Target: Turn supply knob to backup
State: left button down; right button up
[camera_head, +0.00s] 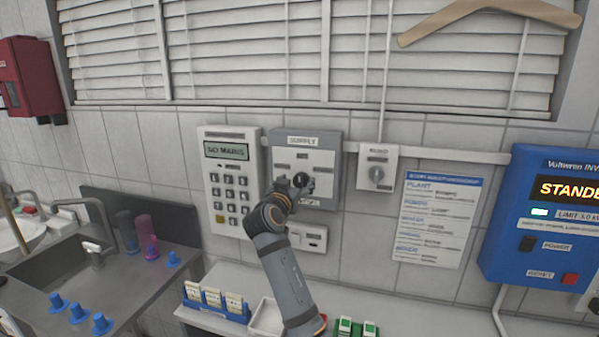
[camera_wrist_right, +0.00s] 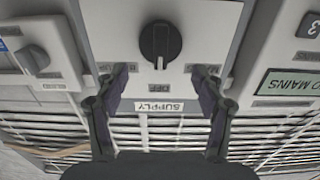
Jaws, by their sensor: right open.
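The supply knob (camera_wrist_right: 160,42) is a round black knob with a pale line, on a grey box labelled SUPPLY (camera_head: 305,140). The wrist view shows the box upside down. The knob's grip stands vertical there, in line with the OFF label. Labels left and right of it are partly covered by my fingers. My right gripper (camera_wrist_right: 164,80) is open and empty, its fingertips spread to either side, below the knob in that picture; I see no contact. In the head view my right gripper (camera_head: 292,186) is in front of the box, partly hiding the knob. My left gripper is not in view.
A keypad panel (camera_head: 229,190) reading NO MAINS is left of the box. A smaller knob box (camera_head: 377,168) and a notice (camera_head: 438,215) are to the right. A blue inverter (camera_head: 545,225) is far right. A counter with a blue rack (camera_head: 215,302) lies below.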

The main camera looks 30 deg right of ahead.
aim_at(299, 178)
jog(key=p+x, duration=0.1)
jog(key=x, duration=0.2)
jog(key=shift+w+d, duration=0.1)
jog(key=shift+w, duration=0.05)
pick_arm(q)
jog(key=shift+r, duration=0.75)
